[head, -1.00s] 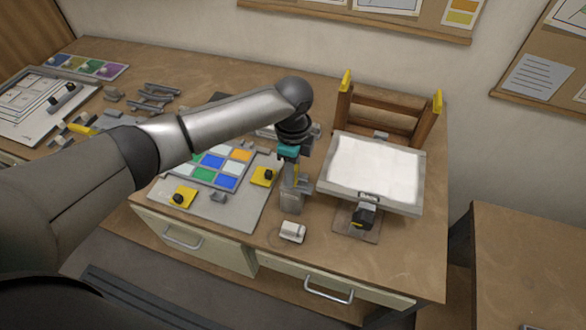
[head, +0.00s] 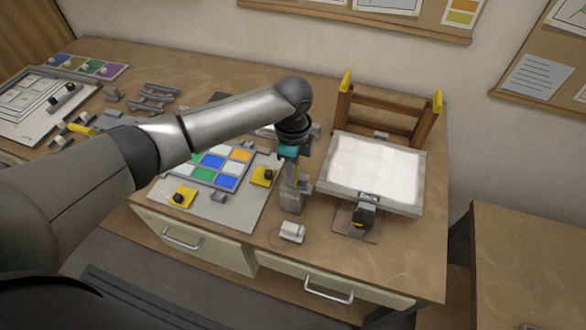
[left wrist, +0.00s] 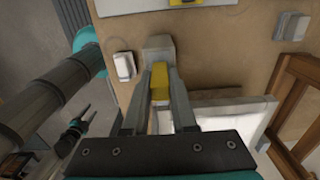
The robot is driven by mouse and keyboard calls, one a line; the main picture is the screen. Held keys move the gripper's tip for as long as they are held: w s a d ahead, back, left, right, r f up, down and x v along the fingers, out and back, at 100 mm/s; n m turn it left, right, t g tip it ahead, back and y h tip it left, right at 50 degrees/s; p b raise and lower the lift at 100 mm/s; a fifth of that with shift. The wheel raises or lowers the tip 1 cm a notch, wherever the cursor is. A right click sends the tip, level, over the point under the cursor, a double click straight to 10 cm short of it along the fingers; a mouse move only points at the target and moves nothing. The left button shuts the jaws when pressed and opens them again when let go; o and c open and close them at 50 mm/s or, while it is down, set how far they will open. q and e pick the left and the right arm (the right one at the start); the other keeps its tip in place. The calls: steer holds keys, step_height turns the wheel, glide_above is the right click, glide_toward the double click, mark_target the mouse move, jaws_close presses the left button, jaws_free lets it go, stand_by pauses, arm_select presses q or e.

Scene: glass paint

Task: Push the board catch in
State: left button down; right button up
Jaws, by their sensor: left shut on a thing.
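My left gripper (head: 291,176) is shut on a yellow piece (left wrist: 160,84), with a grey block (left wrist: 158,47) just beyond its tips in the left wrist view. In the head view a grey upright holder (head: 292,202) stands under the gripper. The board (head: 228,206) with coloured glass squares lies to the left, with a yellow catch with a black knob (head: 181,197) at its front and another yellow catch (head: 263,177) at its right edge, near the gripper. I cannot tell whether either catch is fully in. A dark gripper-like shape (left wrist: 76,128) shows in the left wrist view, its jaws unclear.
A white panel (head: 372,170) in a grey frame stands to the right, with a black clamp (head: 363,216) at its front. Behind it is a wooden rack (head: 385,122). A small white box (head: 292,232) sits near the front edge. The desk's right front corner is clear.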

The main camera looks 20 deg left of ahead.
stand_by(0.4)
arm_select(q)
steer(key=shift+s+d+p, duration=0.1)
steer(key=shift+d+p, duration=0.4)
steer(key=shift+d, duration=1.45)
steer(key=c, duration=0.8)
jaws_free()
steer(key=shift+d, duration=0.1)
steer(key=shift+o, duration=0.4)
step_height(320, 180, up, 15)
steer(key=shift+r, duration=0.15)
